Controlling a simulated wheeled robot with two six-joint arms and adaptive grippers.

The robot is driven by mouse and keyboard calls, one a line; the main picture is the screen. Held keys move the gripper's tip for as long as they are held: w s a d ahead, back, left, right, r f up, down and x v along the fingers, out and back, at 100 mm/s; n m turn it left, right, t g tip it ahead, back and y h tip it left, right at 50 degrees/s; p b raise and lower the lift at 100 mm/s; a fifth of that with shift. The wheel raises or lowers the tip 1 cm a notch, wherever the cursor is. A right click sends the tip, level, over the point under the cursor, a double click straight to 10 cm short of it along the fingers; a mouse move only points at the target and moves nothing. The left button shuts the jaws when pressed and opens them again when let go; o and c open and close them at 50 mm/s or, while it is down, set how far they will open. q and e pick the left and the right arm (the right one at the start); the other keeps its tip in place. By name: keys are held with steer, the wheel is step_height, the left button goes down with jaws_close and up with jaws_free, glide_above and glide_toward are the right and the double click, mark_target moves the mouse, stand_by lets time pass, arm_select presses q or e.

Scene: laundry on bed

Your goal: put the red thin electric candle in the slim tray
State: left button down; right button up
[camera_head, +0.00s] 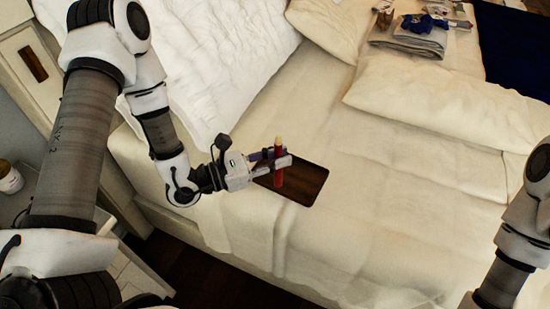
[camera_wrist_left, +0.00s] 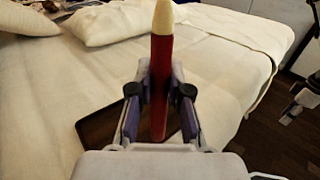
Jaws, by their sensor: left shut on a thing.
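The red thin electric candle (camera_head: 278,176) has a cream tip and stands upright between the fingers of my left gripper (camera_head: 273,162). My left gripper is shut on it. The candle also shows large in the left wrist view (camera_wrist_left: 160,85), upright between the two fingers. The slim tray (camera_head: 308,184) is dark brown wood and lies flat on the bed. The gripper and candle are in front of and over the tray in the head view, covering part of it. I cannot tell whether the candle's lower end touches the tray.
The bed (camera_head: 400,215) has a cream cover, with clear room right of the tray. Pillows (camera_head: 450,105) and folded cloths (camera_head: 410,38) lie farther back. A nightstand with a jar (camera_head: 10,178) stands at the left.

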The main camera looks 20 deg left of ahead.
arm_select(q)
steer(key=w+a+f, duration=0.2)
steer(key=w+f, duration=0.1)
steer(key=f, duration=0.1)
steer(key=shift+w+a+f, duration=0.15)
steer(key=shift+w+a, duration=0.05)
steer(key=shift+w, duration=0.1)
steer(key=c, duration=1.1)
jaws_free()
